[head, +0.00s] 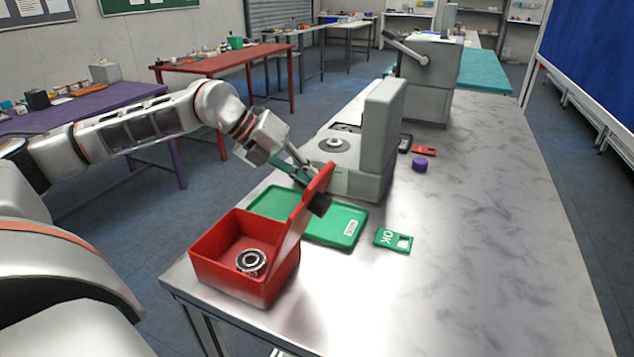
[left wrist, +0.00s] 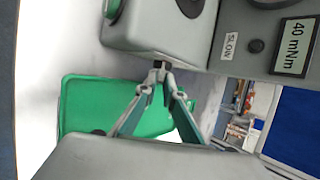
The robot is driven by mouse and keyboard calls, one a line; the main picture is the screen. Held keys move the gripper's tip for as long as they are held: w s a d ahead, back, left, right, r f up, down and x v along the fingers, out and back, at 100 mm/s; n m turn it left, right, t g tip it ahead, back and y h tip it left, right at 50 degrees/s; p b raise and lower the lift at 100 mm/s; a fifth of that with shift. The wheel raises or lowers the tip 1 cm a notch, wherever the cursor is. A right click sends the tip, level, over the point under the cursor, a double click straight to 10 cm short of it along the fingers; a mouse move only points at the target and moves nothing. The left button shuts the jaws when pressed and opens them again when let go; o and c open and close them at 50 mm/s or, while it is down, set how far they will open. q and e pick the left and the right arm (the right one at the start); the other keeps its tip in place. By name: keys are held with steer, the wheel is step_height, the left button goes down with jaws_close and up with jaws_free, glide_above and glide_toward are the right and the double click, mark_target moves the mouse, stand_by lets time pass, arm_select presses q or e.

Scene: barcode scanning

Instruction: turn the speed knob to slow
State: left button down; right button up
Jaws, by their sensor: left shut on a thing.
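The grey machine (head: 383,125) stands on the table, with a low base, an upright block and a round dark disc on top. My left gripper (head: 303,172) is at the base's near left side. In the left wrist view, the left gripper's fingertips (left wrist: 160,70) are closed together on a small dark part (left wrist: 162,65) at the base's edge, which seems to be the speed knob. The fingers mostly hide it, so its setting cannot be read.
An open red box (head: 225,275) holding a bearing (head: 251,262) stands in front, its raised lid (head: 303,215) close below my gripper. A green tray (head: 325,235) and a green OK card (head: 392,240) lie nearby. A purple cap (head: 421,164) is beyond. The right tabletop is clear.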

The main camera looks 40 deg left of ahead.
arm_select(q)
steer(key=shift+f+h+b, duration=0.1)
steer(key=shift+h+b, duration=0.25)
steer(key=shift+h, duration=0.15)
steer(key=c, duration=2.4)
jaws_free()
steer(key=shift+c, duration=0.2)
steer(key=v, duration=1.2)
steer(key=shift+s, duration=0.15)
